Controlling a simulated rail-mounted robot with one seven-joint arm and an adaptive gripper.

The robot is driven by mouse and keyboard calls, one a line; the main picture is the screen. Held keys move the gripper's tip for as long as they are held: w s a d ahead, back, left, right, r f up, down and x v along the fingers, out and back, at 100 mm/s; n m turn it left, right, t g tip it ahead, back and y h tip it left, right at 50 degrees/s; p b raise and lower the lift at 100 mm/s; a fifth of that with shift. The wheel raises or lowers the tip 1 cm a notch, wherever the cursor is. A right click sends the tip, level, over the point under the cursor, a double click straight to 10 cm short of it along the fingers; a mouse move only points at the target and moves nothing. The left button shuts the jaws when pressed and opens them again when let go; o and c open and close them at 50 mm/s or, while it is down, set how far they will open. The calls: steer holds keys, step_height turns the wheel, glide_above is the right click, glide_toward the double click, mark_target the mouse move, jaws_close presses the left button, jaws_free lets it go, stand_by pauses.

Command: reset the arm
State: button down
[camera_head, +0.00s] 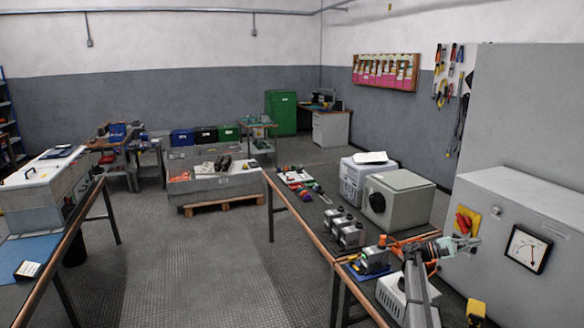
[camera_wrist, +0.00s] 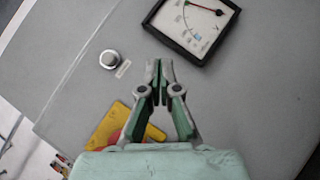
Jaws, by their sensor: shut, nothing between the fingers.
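My gripper (camera_wrist: 159,68) is shut and empty in the wrist view, its green and grey fingers together in front of the grey cabinet face. In the head view my gripper (camera_head: 474,241) is at the right, by the cabinet front, just below the red rotary switch on a yellow plate (camera_head: 467,220). In the wrist view the yellow plate (camera_wrist: 112,122) is partly hidden behind my gripper. The gauge (camera_wrist: 195,24) lies beyond the fingertips, and a round silver button (camera_wrist: 109,59) is to their left. I cannot tell whether the gripper touches the cabinet.
The grey cabinet (camera_head: 515,205) fills the right, with a square gauge (camera_head: 525,249) on its front. A workbench (camera_head: 300,228) holds a grey box (camera_head: 397,202) and several small devices. A yellow object (camera_head: 476,312) is low at right. The floor (camera_head: 215,275) left of the bench is clear.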

steer(key=s+a+f+t+y, duration=0.2)
steer(key=s+a+f+y, duration=0.25)
steer(key=a+f, duration=0.45)
steer(key=s+a+f+t+y, duration=0.25)
steer(key=s+a+f, duration=0.25)
steer(key=a+f, duration=0.45)
steer(key=s+a+f+t+y, duration=0.2)
steer(key=s+a+f+y, duration=0.25)
steer(key=a+f, duration=0.45)
steer(key=s+a+f+m+t+y, duration=0.1)
steer(key=s+a+f+y, duration=0.15)
steer(key=s+a, duration=0.45)
steer(key=s+a+f+y, duration=0.15)
steer(key=a+y, duration=0.25)
steer(key=a, duration=0.7)
steer(key=s+a+f+m+t+y, duration=0.1)
steer(key=s+a+y, duration=0.3)
steer(key=a, duration=0.5)
steer(key=s+f+g+h+b, duration=0.1)
steer(key=s+f+g+b, duration=0.6)
steer(key=s+f, duration=2.1)
steer(key=s+b, duration=0.2)
steer(key=b, duration=0.1)
steer(key=shift+d+f, duration=0.15)
steer(key=shift+f, duration=0.1)
steer(key=c, duration=1.8)
jaws_free()
steer(key=shift+c, duration=0.2)
